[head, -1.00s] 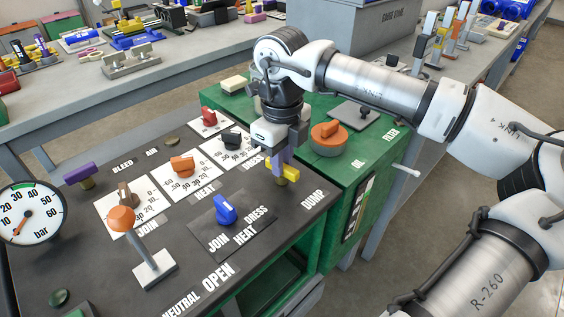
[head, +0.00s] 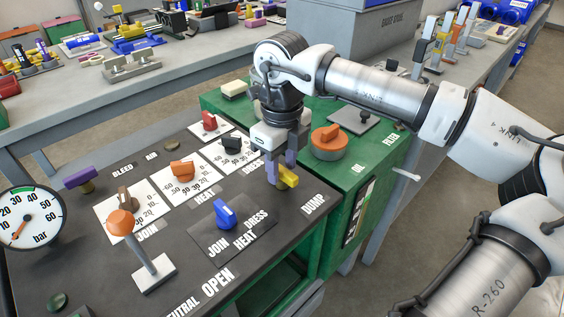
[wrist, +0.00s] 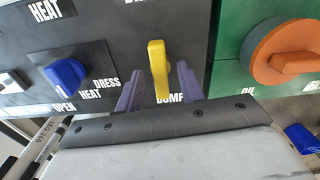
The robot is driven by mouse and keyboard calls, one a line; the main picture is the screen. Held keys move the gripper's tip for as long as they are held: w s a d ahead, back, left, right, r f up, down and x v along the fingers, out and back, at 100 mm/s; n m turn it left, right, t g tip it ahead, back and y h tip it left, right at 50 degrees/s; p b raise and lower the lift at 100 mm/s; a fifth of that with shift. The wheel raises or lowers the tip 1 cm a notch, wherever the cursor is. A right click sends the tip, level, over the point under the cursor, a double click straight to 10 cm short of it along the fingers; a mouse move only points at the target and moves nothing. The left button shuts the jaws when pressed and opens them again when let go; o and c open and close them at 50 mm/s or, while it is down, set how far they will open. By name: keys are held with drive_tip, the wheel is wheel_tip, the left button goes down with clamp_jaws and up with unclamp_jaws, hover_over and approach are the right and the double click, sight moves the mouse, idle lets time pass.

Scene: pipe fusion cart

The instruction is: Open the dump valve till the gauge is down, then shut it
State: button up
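The yellow dump valve handle (head: 289,178) stands by the DUMP label at the right of the black panel. In the wrist view the handle (wrist: 158,70) points up the picture. My gripper (head: 281,172) is over it, with one purple finger on each side. In the wrist view a gap shows between the handle and each finger of my gripper (wrist: 159,88), so it is open around the handle. The round bar gauge (head: 42,212) is at the left edge; its needle points down-left, at the low end of the scale. The foot of the handle is partly hidden.
A blue selector (head: 226,212) and an orange-knobbed lever (head: 121,222) stand in front. Orange (head: 183,171), black (head: 231,142) and red (head: 209,121) knobs lie left and behind. A purple bleed handle (head: 80,178) is at left.

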sight(282, 169)
wheel_tip(282, 169, up, 14)
drive_tip(key=shift+p, duration=0.4)
